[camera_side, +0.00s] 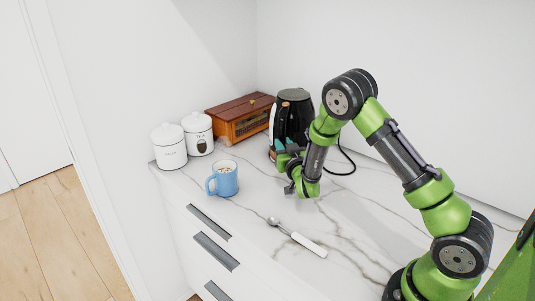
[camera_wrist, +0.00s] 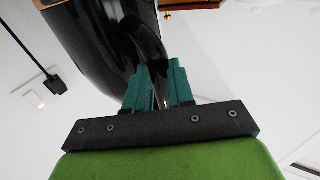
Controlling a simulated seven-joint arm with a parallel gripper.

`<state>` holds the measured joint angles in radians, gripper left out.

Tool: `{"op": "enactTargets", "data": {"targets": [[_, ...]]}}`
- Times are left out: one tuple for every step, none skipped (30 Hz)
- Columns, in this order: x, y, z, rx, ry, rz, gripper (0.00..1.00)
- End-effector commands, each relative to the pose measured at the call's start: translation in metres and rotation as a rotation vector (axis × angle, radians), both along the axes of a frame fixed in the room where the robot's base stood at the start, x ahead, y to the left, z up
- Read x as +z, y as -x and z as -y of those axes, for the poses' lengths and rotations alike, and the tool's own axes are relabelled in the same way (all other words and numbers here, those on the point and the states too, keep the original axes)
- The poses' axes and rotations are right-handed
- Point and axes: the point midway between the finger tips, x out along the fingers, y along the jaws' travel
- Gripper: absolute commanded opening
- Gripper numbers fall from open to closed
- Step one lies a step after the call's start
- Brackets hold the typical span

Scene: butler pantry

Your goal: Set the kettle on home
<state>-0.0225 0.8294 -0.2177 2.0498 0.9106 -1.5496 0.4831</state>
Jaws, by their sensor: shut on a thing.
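The glossy black kettle (camera_side: 292,118) with copper-coloured trim stands upright at the back of the counter. It fills the upper middle of the wrist view (camera_wrist: 95,45). My gripper (camera_side: 280,149) is low at the kettle's near side. In the wrist view its teal fingers (camera_wrist: 160,85) are close together, with a dark part of the kettle between them. They are shut on the kettle, seemingly by its handle. The kettle's underside and any base or home spot are hidden by my gripper, so I cannot tell whether it rests on anything.
A wooden box (camera_side: 240,118) stands left of the kettle, with two white canisters (camera_side: 169,147) further left. A blue mug (camera_side: 224,179) and a spoon (camera_side: 297,237) lie nearer the front. A black cord (camera_side: 347,166) curves right of the kettle. The right counter is mostly clear.

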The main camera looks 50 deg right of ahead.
Motion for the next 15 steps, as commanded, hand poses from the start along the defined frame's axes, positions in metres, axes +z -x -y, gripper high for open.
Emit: {"op": "enactTargets", "data": {"targets": [[0.0035, -0.0015, 0.0004, 0.002, 0.010, 0.008, 0.00], [0.0031, -0.0015, 0.0004, 0.002, 0.010, 0.008, 0.00], [0.0026, -0.0014, 0.0003, 0.002, 0.010, 0.008, 0.00], [0.0022, -0.0015, 0.0003, 0.002, 0.009, 0.007, 0.00], [0.0017, -0.0014, 0.0003, 0.002, 0.009, 0.007, 0.00], [0.0017, -0.0013, 0.0004, 0.002, 0.009, 0.007, 0.00], [0.0017, -0.0012, 0.0003, 0.002, 0.009, 0.006, 0.00], [0.0016, -0.0013, 0.0003, 0.001, 0.009, 0.006, 0.00], [0.0014, -0.0012, 0.0003, 0.001, 0.008, 0.007, 0.00], [0.0013, -0.0012, 0.0003, 0.001, 0.007, 0.006, 0.00], [0.0012, -0.0011, 0.0002, 0.001, 0.007, 0.006, 0.00], [0.0010, -0.0011, 0.0003, 0.001, 0.007, 0.005, 0.27], [0.0008, -0.0010, 0.0003, 0.001, 0.007, 0.005, 0.32], [0.0005, -0.0009, 0.0002, 0.001, 0.005, 0.005, 0.37], [0.0002, -0.0008, 0.0003, 0.001, 0.005, 0.004, 0.43]]}}
